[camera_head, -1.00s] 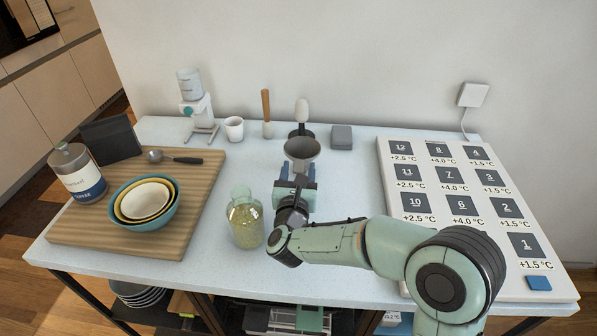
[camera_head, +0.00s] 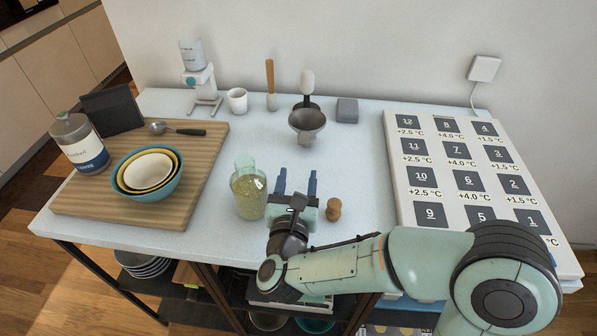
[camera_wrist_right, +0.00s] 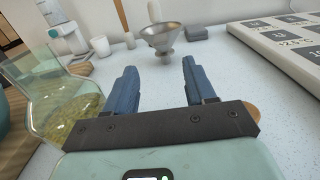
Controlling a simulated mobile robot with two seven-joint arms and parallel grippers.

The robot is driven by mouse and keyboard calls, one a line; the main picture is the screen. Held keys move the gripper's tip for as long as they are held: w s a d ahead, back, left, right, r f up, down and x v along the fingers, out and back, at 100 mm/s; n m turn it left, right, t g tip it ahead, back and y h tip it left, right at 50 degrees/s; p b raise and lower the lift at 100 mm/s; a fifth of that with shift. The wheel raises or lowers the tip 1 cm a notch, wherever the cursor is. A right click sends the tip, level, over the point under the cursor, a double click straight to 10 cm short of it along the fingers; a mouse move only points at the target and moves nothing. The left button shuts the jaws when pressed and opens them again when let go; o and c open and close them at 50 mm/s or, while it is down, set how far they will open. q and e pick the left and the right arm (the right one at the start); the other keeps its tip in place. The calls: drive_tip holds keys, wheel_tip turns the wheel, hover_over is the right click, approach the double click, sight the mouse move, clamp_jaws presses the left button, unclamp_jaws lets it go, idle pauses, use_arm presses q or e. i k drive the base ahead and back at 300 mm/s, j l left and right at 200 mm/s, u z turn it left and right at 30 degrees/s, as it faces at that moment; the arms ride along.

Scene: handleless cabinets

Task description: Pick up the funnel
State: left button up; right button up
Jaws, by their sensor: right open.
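The grey metal funnel (camera_head: 307,119) is upright on the white table, wide mouth up, behind my right gripper. It also shows in the right wrist view (camera_wrist_right: 160,38), ahead of and between the fingers but farther off. My right gripper (camera_head: 297,182) is open and empty, its two blue fingers (camera_wrist_right: 158,80) pointing toward the funnel with a clear gap in between. My left gripper is not in view.
A glass jar of green-yellow grains (camera_head: 249,193) stands close left of my right gripper. A cork stopper (camera_head: 333,209) stands close to its right. A large numbered panel (camera_head: 392,165) lies at right, a wooden board (camera_head: 200,170) with bowls at left.

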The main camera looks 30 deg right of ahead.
sight(307, 122)
drive_tip(key=z, duration=1.25)
drive_tip(key=k+j, duration=0.25)
